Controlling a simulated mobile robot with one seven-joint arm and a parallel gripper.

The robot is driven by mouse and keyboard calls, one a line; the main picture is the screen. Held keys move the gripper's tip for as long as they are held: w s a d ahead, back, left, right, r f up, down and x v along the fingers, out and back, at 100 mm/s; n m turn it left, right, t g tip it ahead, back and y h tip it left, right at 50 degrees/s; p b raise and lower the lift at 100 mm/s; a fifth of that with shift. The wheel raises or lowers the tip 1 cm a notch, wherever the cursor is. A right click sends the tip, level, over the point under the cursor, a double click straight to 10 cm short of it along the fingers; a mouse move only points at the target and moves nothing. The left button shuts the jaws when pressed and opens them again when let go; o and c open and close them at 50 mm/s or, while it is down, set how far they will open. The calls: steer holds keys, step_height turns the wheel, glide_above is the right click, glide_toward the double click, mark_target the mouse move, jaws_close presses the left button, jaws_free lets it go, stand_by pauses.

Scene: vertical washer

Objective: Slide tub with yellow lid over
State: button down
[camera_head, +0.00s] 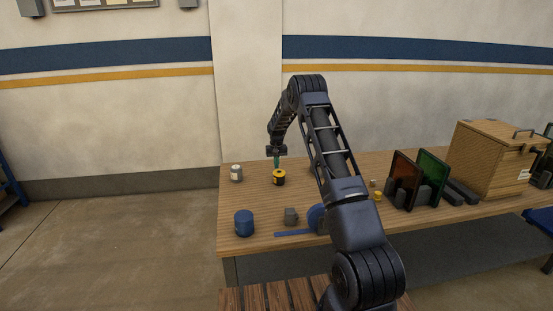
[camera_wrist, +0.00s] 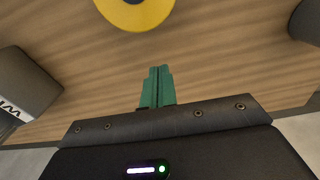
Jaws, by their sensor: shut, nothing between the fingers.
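The tub with the yellow lid (camera_head: 279,179) is a short dark cylinder with a yellow top, upright on the wooden table near its far left part. In the wrist view its yellow lid (camera_wrist: 150,14), with a dark centre, is cut off by the top edge. My gripper (camera_head: 276,164) points down with its green fingers shut and empty, right by the tub on its far side in the head view. In the wrist view the fingertips (camera_wrist: 158,72) show a gap of bare wood to the lid. Whether they touch the tub's side lower down cannot be told.
A grey tub with a white label (camera_head: 236,174) stands left of the yellow-lidded one. A blue tub (camera_head: 244,223) and a small grey object (camera_head: 290,216) are nearer the front. A wooden box (camera_head: 492,160) and coloured panels (camera_head: 432,174) stand right. Bare wood lies between the tubs.

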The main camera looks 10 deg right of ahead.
mark_target(278, 170)
steer(key=shift+f, duration=0.75)
steer(key=shift+s+f, duration=0.15)
steer(key=shift+s, duration=1.9)
steer(key=s, duration=2)
steer(key=shift+s, duration=0.25)
steer(key=shift+w, duration=0.15)
